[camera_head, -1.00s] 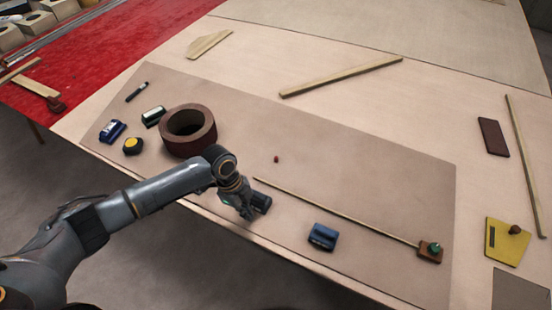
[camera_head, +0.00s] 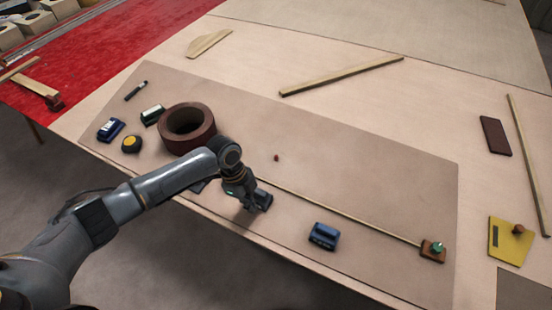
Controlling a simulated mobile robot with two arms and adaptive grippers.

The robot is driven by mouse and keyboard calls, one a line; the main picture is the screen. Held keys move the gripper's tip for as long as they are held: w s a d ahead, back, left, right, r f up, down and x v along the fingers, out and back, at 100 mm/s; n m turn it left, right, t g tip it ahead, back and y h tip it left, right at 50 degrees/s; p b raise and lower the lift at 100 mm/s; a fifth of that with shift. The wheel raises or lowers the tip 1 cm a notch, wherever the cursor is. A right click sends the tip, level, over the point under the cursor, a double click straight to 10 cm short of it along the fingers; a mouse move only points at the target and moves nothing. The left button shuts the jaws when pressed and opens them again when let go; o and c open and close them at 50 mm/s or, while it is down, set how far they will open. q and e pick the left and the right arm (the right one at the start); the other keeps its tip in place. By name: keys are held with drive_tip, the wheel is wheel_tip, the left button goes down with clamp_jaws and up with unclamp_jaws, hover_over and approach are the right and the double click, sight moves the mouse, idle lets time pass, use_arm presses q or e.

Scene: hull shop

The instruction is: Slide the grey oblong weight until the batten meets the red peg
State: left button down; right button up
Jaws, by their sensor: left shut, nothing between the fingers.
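The grey oblong weight (camera_head: 264,200) is the dark block at the right side of my left gripper (camera_head: 249,204), near the board's front edge. My left gripper is shut, pointing down, and looks close against the weight; whether they touch I cannot tell. The batten (camera_head: 345,212) is a thin light strip running from near the gripper down right to a brown block with a green knob (camera_head: 432,248). My right gripper is not in view.
A blue weight (camera_head: 324,236) lies on the near side of the batten. A large brown ring (camera_head: 187,129) stands behind my left arm. A yellow-black round item (camera_head: 131,144) and several small items lie left of it.

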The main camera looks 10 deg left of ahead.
sight(260, 190)
use_arm(q)
drive_tip(key=shift+w+d+b, duration=0.35)
drive_tip(key=shift+w+b, duration=0.3)
drive_tip(key=shift+w, duration=0.25)
drive_tip(key=shift+w+d+b, duration=0.3)
drive_tip(key=shift+w+b, duration=0.4)
drive_tip(key=shift+w, duration=0.15)
drive_tip(key=shift+w+d+b, duration=0.35)
drive_tip(key=shift+w+b, duration=0.3)
drive_tip(key=shift+w, duration=0.25)
drive_tip(key=shift+w+d+b, duration=0.35)
drive_tip(key=shift+w+b, duration=0.65)
drive_tip(key=shift+b, duration=0.1)
drive_tip(key=shift+w+d+b, duration=0.4)
drive_tip(key=shift+w+b, duration=0.65)
drive_tip(key=shift+w+d+b, duration=0.35)
drive_tip(key=shift+w+b, duration=0.65)
drive_tip(key=shift+b, duration=0.1)
drive_tip(key=shift+s+a+r+p, duration=0.15)
drive_tip(key=shift+s+r+p, duration=0.25)
drive_tip(key=shift+p, duration=0.65)
drive_tip(key=shift+s+a+r+p, duration=0.1)
drive_tip(key=shift+s+a+p, duration=0.1)
drive_tip(key=shift+s+p, duration=0.45)
drive_tip(key=shift+s+a+r+p, duration=0.15)
drive_tip(key=shift+s+p, duration=0.25)
drive_tip(key=shift+p, duration=0.45)
